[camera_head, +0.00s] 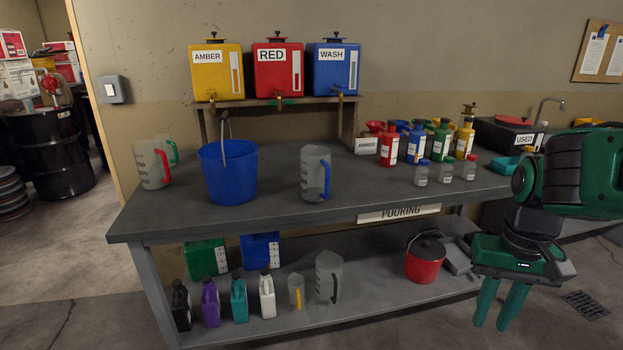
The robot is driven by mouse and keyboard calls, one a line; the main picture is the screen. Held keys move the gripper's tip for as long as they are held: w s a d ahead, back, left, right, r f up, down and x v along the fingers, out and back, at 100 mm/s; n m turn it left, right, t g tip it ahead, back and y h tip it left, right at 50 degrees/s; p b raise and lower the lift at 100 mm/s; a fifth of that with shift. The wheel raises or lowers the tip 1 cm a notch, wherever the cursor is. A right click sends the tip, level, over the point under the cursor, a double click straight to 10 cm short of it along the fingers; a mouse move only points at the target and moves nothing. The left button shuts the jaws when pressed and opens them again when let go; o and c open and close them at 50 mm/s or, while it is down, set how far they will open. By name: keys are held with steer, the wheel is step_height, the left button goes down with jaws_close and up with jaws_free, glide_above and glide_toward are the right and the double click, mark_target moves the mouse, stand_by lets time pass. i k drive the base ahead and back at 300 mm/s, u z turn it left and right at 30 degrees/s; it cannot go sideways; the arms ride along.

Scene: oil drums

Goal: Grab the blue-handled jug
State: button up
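The blue-handled jug (312,176) is a clear, greyish measuring jug standing upright on the bench top, right of a blue bucket. Its blue handle (326,180) faces right and towards me. My gripper (500,322) hangs at the lower right, in front of the bench, with its green fingers pointing down. It is well apart from the jug. A narrow gap shows between the fingers, and I see nothing held between them.
The blue bucket (228,172) stands left of the jug. Red- and green-handled jugs are further left. Several colored bottles (415,145) and small jars (445,173) stand to the right. The bench (270,220) has clear top space around the jug's front and right.

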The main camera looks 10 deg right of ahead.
mark_target(315, 161)
steer(key=z, duration=0.1)
steer(key=i, duration=1.05)
steer(key=z, duration=0.45)
